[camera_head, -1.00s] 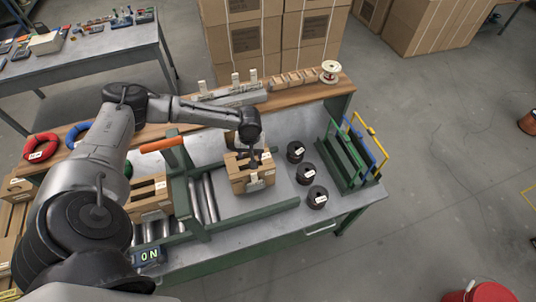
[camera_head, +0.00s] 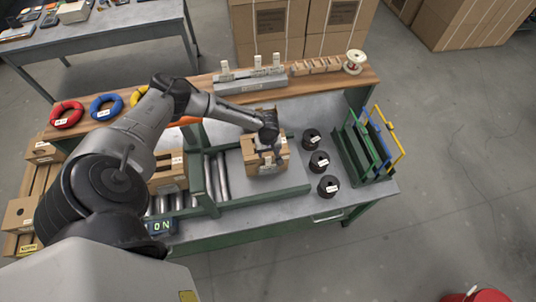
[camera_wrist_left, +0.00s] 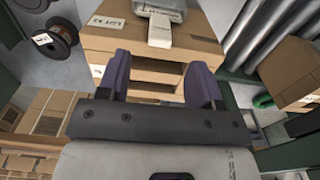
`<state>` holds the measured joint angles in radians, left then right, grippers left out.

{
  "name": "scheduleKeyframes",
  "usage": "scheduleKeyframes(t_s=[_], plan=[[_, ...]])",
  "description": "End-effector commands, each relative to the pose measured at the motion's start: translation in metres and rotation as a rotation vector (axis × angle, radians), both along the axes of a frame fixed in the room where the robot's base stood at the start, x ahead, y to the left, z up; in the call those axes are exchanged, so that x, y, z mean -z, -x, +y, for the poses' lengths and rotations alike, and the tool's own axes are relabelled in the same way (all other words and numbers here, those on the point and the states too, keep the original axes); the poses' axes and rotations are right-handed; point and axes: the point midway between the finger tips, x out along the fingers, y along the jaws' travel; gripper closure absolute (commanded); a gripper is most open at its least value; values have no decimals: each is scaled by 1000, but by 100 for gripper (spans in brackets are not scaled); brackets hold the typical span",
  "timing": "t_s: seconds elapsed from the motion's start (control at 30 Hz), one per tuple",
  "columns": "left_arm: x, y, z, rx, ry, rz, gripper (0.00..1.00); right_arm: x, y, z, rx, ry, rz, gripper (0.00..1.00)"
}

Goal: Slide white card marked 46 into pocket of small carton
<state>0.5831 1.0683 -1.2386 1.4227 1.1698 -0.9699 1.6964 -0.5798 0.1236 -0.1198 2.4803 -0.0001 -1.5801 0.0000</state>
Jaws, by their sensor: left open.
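The small carton (camera_head: 252,153) stands open on the bench's grey plate; its slotted openings show in the left wrist view (camera_wrist_left: 150,68). A pale card (camera_wrist_left: 160,32) sticks out of a clear-looking pocket (camera_wrist_left: 163,8) on the carton face in that view. Its number is not legible, and I cannot tell how deep it sits. My left gripper (camera_head: 267,154) is at the carton, its arm covering part of it. Its two purple fingers (camera_wrist_left: 161,80) are apart with nothing between them, a little off the card's end. My right gripper is not in view.
Several white cards stand in a grey holder (camera_head: 248,84) on the wooden shelf. Black spools (camera_head: 320,162) stand right of the carton, near a green rack (camera_head: 350,150). Green rails and rollers (camera_head: 217,178) lie left. Another carton (camera_head: 165,178) stands further left.

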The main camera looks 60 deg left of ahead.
Motion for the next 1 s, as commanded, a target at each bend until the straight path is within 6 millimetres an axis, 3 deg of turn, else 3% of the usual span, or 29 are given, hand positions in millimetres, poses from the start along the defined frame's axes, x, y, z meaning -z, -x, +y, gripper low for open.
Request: scheduleKeyframes(t_s=[0.33,0.8,1.0], plan=[[36,0,0,0,1,0,40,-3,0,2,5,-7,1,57],[43,0,0,0,0,0,40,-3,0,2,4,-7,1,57],[42,0,0,1,0,0,60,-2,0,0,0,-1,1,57]])
